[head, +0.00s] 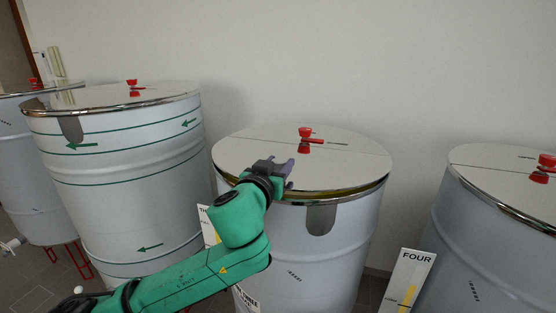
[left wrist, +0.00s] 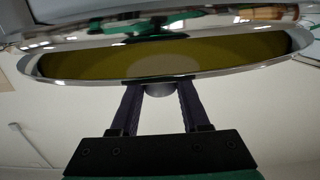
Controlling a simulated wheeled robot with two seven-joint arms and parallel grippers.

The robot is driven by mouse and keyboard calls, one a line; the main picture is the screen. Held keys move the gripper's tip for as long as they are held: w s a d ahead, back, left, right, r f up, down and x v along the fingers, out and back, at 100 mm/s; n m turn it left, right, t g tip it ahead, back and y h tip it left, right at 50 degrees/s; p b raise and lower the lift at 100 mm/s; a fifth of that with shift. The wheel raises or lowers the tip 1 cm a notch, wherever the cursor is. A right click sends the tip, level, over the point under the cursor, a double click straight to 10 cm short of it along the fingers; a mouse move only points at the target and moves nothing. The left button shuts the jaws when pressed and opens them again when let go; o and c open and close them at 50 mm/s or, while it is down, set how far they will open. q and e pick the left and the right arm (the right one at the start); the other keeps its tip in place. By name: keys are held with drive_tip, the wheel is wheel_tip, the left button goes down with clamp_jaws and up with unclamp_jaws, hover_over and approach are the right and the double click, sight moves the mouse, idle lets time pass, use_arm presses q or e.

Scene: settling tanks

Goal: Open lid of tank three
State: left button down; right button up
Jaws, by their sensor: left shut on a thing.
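Tank three (head: 290,240) is the pale drum in the middle of the head view, its label partly cut off. Its flat lid (head: 345,160) has a seam across it and a red fitting (head: 305,140) at the back. A thin yellow-brown band (head: 345,193) shows under the lid's front edge, so this edge looks slightly raised. In the left wrist view a yellow-brown opening (left wrist: 90,60) shows between two shiny rims. My left gripper (head: 278,171) is at the lid's front left, its dark fingers (left wrist: 160,88) shut on a rounded grey handle at the rim. The right gripper is out of view.
A drum with green bands and arrows (head: 120,150) stands to the left. Tank four (head: 490,240) stands to the right, with its FOUR sign (head: 408,280) in the gap. A plain wall (head: 380,70) is behind.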

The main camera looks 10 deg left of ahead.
use_arm(q)
drive_tip(key=r+p, duration=0.2)
drive_tip(key=p, duration=0.1)
drive_tip(key=w+r+g+p, duration=0.1)
drive_tip(key=r+p, duration=0.1)
drive_tip(key=p, duration=0.1)
drive_tip(key=r+g+p, duration=0.1)
drive_tip(key=r+p, duration=0.2)
drive_tip(key=shift+w+d, duration=0.2)
drive_tip(key=shift+w, duration=0.15)
drive_tip(key=w+r+g+y+p, duration=0.1)
drive_tip(key=w+r+g, duration=0.3)
drive_tip(key=r, duration=0.1)
drive_tip(key=shift+d, duration=0.35)
